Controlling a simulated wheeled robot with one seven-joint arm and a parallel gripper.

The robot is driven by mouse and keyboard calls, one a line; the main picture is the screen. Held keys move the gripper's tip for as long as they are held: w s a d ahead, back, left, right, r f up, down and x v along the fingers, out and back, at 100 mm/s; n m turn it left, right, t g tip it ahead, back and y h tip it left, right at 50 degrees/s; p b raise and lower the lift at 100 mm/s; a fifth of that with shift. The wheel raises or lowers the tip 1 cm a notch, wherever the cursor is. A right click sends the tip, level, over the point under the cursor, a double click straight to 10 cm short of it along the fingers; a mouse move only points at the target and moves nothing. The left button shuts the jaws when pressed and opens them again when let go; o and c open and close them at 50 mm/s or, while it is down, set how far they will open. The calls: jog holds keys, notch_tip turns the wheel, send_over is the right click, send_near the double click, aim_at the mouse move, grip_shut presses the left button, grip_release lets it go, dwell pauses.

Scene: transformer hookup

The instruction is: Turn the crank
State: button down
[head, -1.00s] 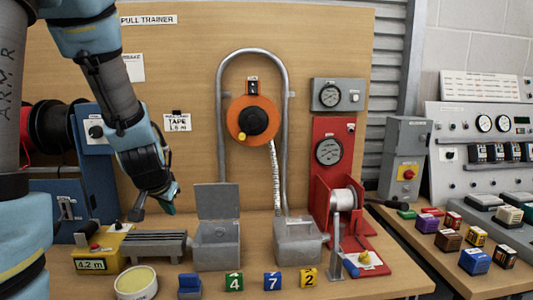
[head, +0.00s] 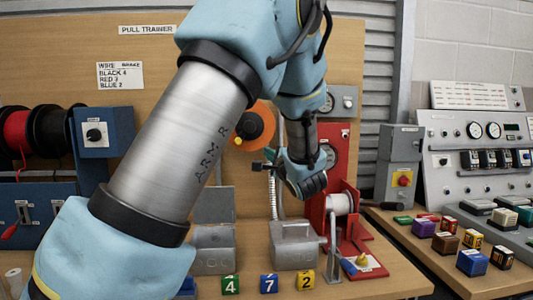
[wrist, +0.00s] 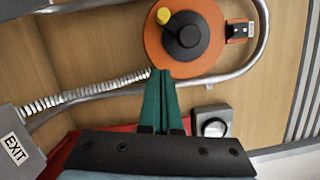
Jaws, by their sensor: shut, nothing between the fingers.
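An orange reel (head: 263,113) with a black hub (head: 248,125) and a yellow knob (head: 238,141) is mounted on the wooden board, partly hidden by my arm. In the wrist view the orange reel (wrist: 212,22), black hub (wrist: 186,38) and yellow knob (wrist: 163,17) show clearly. My gripper (head: 268,157) is in front of the board, just below and right of the reel. Its green fingers (wrist: 162,74) are shut and empty, their tips overlapping the reel's rim in the wrist view; contact cannot be told.
Numbered blocks (head: 268,284) line the table front. A control panel (head: 480,150) stands right.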

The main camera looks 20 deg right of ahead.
jog(key=w+a+r+p, duration=0.1)
jog(key=w+a+p, duration=0.2)
jog(key=w, duration=0.5)
jog(key=shift+w+a+r, duration=0.15)
jog(key=shift+w+a, duration=0.15)
jog(key=shift+a, duration=0.4)
